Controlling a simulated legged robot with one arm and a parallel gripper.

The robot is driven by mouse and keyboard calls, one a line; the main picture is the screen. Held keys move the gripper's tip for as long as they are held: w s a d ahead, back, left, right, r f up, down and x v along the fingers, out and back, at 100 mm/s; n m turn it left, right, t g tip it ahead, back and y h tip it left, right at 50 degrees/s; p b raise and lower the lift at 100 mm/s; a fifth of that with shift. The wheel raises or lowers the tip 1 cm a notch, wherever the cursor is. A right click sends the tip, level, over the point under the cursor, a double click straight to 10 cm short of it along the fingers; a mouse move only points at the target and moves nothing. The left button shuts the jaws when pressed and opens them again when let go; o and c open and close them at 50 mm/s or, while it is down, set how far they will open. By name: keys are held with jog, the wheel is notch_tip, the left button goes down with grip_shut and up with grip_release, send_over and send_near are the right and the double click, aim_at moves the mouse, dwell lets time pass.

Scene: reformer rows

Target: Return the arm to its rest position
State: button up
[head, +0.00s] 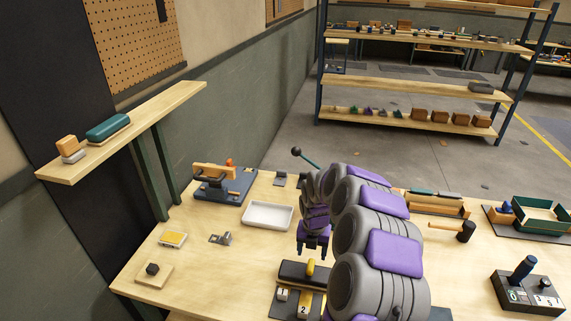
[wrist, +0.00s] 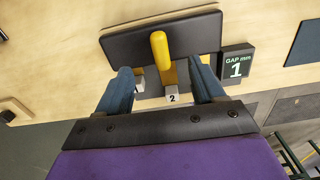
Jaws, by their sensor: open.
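My gripper (head: 314,255) is at the end of my grey and purple arm, above the wooden workbench (head: 150,260). In the wrist view my gripper (wrist: 168,88) shows two blue fingers spread apart with nothing held between them. Just past the fingertips is a dark block (wrist: 120,45) with a yellow handle (wrist: 160,50) standing on it. The same yellow handle (head: 310,268) shows in the head view just below my gripper. Small tiles marked with numbers sit by the block. I cannot tell whether the fingers touch the handle.
A white tray (head: 267,224), a clamp-like fixture (head: 221,186) and small parts lie left of my arm. A hammer (head: 462,231), a green-walled box (head: 540,216) and a dark counter device (head: 527,292) are to the right. A wall shelf (head: 160,110) stands at left.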

jog(key=s+a+r+m, duration=0.2)
jog(key=s+r+m, duration=0.4)
jog(key=s+r, duration=0.2)
jog(key=s+a+r+m, duration=0.2)
jog(key=s+r+m, duration=0.5)
jog(key=s+r, duration=0.15)
jog(key=s+d+r+m+g, duration=0.1)
jog(key=s+d+m, duration=0.1)
jog(key=s+m, duration=0.7)
jog(key=s+d+r+m, duration=0.2)
jog(key=s+m, duration=0.8)
jog(key=s, duration=0.7)
jog(key=shift+r+g, duration=0.25)
jog(key=shift+g, duration=0.15)
